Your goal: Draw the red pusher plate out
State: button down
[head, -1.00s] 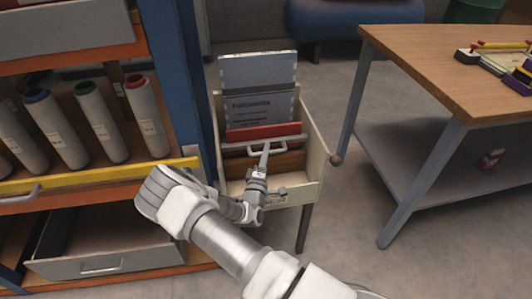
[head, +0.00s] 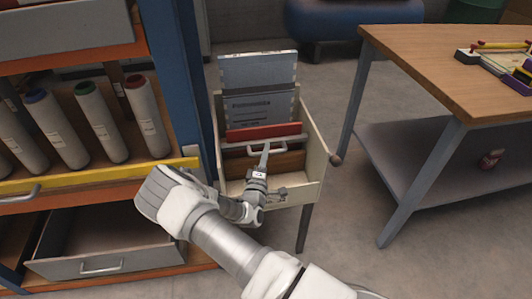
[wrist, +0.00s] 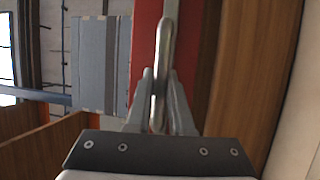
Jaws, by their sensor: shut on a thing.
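The red pusher plate (head: 265,131) stands across the inside of a cream open-topped box (head: 316,160) in the head view. It also shows as a red strip in the wrist view (wrist: 144,38). A pale metal handle (wrist: 162,70) stands off its face. My gripper (head: 265,150) reaches into the box from the front. In the wrist view its two fingers (wrist: 158,92) are shut on the handle, one on either side. The fingertips are small in the head view.
Grey panels (head: 259,85) stand behind the plate. A brown wooden wall (wrist: 245,75) lies close beside the handle. A rack (head: 182,90) with bottles and an open drawer (head: 100,265) is left. A workbench (head: 430,60) is right, with floor between it and the box.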

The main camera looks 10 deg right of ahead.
jog(key=shift+s, duration=0.1)
jog(key=s+p, duration=0.6)
jog(key=s, duration=0.5)
jog(key=shift+s+p, duration=0.15)
jog(key=shift+p, duration=0.2)
jog(key=c, duration=0.8)
grip_release()
jog(key=shift+s+a, duration=0.1)
